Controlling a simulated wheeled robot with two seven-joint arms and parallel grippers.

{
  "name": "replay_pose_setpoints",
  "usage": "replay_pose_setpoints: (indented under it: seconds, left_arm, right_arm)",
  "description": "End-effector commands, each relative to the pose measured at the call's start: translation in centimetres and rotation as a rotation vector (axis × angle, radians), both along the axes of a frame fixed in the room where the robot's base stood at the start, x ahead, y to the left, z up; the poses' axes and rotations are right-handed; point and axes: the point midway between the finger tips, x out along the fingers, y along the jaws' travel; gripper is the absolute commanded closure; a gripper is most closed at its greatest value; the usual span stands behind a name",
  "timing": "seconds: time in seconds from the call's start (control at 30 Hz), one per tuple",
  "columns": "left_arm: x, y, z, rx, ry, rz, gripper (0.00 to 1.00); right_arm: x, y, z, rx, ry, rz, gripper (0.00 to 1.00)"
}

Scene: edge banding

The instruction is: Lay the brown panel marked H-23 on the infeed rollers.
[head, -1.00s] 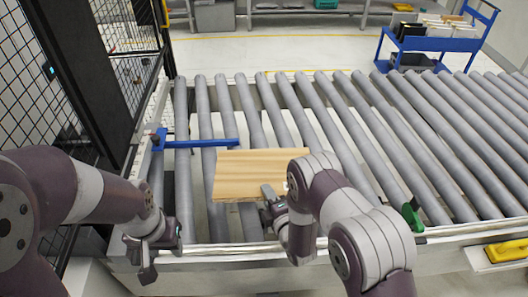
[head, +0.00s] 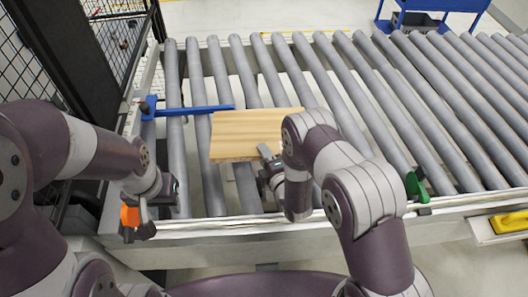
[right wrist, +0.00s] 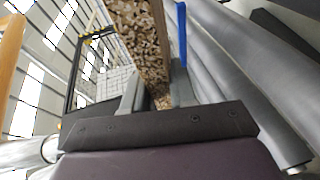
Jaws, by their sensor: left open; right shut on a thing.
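A light wood-coloured panel (head: 255,132) is over the left part of the infeed rollers (head: 341,116) in the head view. I cannot read any mark on it, and I cannot tell whether it touches the rollers. My right gripper (head: 266,154) is shut on the panel's near edge. In the right wrist view the panel's rough chipboard edge (right wrist: 140,40) stands between the fingers of the right gripper (right wrist: 158,95). My left gripper (head: 142,218) is open and empty at the near left corner of the conveyor. My right arm hides part of the rollers and the panel's right side.
A blue bar (head: 195,110) lies across the left rollers, close to the panel's far left corner. A green piece (head: 414,186) sits on the near rail. An orange object (head: 129,215) shows beside the left gripper. A mesh fence (head: 48,55) stands left. The right rollers are clear.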

Motion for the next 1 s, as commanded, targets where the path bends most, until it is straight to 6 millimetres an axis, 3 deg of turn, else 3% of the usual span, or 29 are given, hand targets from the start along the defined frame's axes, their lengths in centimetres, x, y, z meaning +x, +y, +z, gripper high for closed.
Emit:
replay_pose_setpoints:
  seconds: [0.63,1.0]
  left_arm:
    - [0.0,0.0,-6.8,0.0,0.0,0.0,0.57]
    - [0.0,0.0,-7.7,0.0,0.0,0.0,0.57]
  right_arm:
    - [0.2,0.1,-7.8,0.002,-0.01,0.0,1.0]
    - [0.2,0.1,-8.8,0.002,-0.009,0.0,1.0]
